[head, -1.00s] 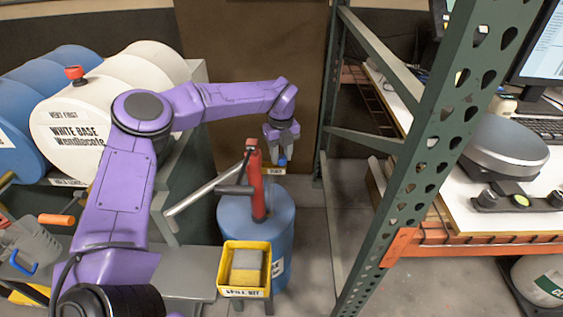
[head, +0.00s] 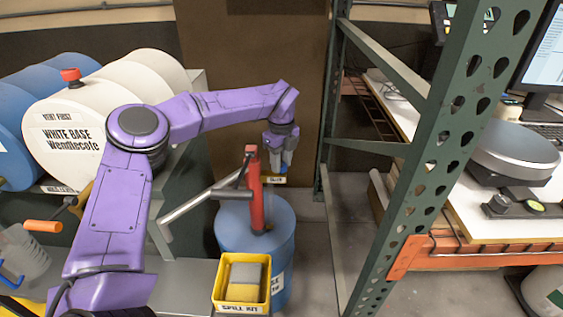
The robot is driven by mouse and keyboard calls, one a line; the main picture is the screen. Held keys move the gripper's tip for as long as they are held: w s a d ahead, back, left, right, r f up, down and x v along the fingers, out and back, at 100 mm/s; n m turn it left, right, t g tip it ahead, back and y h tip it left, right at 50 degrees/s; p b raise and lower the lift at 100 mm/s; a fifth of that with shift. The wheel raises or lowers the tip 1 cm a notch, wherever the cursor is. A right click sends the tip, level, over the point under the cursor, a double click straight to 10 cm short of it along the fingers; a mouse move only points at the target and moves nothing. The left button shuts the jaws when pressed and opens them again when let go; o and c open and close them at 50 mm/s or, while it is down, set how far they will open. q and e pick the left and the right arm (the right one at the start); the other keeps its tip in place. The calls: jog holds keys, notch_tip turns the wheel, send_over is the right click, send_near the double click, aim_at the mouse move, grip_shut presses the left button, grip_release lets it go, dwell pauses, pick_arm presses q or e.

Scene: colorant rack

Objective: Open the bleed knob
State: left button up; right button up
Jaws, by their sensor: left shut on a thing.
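My left gripper (head: 281,154) points down behind the red hand pump (head: 256,195). It is shut on a small blue part, apparently the bleed knob (head: 283,168). The fingers hide most of this part, so its turn cannot be read. The pump stands upright on a blue drum (head: 236,222), with a long grey handle (head: 190,207) slanting down to the left. A small yellow label (head: 272,180) sits just below the fingers. My right gripper is not in view.
A green perforated rack post (head: 425,170) stands close on the right. A yellow spill kit bin (head: 243,307) is in front of the drum. White and blue barrels lie on the left; the white one (head: 75,130) has a red cap (head: 71,76). Grey floor shows between drum and rack.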

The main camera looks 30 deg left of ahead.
aim_at(282, 164)
pick_arm(q)
jog(key=shift+w+r, duration=0.1)
jog(key=o, duration=1)
jog(key=shift+o, duration=0.2)
notch_tip(282, 164, up, 10)
jog(key=shift+r, duration=0.25)
